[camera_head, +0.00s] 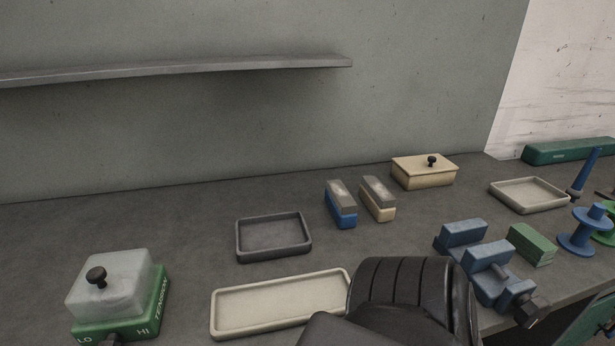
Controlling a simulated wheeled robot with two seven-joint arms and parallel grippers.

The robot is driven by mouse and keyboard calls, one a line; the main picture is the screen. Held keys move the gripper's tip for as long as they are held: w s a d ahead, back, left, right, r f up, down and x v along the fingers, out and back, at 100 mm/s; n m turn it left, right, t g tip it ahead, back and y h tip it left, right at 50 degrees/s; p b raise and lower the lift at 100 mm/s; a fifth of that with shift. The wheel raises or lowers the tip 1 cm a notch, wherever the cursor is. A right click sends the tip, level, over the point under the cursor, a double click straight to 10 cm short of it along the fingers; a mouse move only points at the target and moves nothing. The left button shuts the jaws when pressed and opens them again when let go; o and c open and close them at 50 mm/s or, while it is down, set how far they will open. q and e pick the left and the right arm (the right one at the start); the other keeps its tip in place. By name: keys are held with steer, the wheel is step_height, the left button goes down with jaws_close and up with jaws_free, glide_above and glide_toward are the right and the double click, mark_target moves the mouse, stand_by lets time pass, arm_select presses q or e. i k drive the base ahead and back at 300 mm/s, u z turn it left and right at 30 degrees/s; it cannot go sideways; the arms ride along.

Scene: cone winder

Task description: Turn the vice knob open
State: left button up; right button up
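The blue vice (464,234) stands at the right front of the bench, with two blue jaw blocks and a gap between them. Its dark knob (531,311) sits at the near right end of the vice, by the front edge of the bench. A black ribbed link of one of my arms fills the bottom middle, close to the vice's left side; I cannot tell whether it touches. Neither of my grippers shows.
A green block (531,244) lies right of the vice, with a blue spool (583,239) beyond. A cream tray (231,318) and a dark tray (247,246) lie left. A green tension box (124,325) stands front left. A shelf (180,69) overhangs the back.

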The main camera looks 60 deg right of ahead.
mark_target(529, 313)
steer(key=z, duration=0.05)
steer(key=k, duration=0.4)
steer(key=z, duration=2.55)
steer(key=i, duration=0.2)
steer(key=z, duration=1.15)
steer(key=k, duration=0.65)
steer(key=z, duration=0.2)
